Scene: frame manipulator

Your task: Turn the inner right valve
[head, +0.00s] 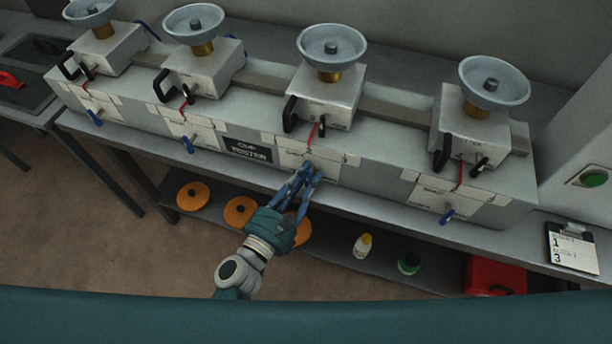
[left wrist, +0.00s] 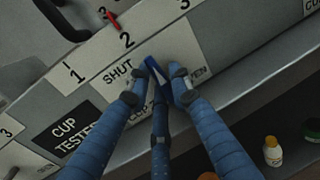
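The inner right valve is a small blue lever on the front panel of the third station from the left. In the left wrist view its blue handle (left wrist: 156,72) sits between my fingertips, beside the word SHUT on a white label (left wrist: 120,72). My left gripper (head: 309,172) reaches up to this valve in the head view and hides most of it. In the left wrist view the fingertips of the left gripper (left wrist: 160,84) stand on both sides of the handle, close to it. I cannot tell whether they press on it. My right gripper is not in view.
Other blue valves show at the far left (head: 95,117), inner left (head: 188,145) and far right (head: 447,216). A CUP TESTER sign (head: 248,150) is left of my gripper. A clipboard (head: 572,247) is at right.

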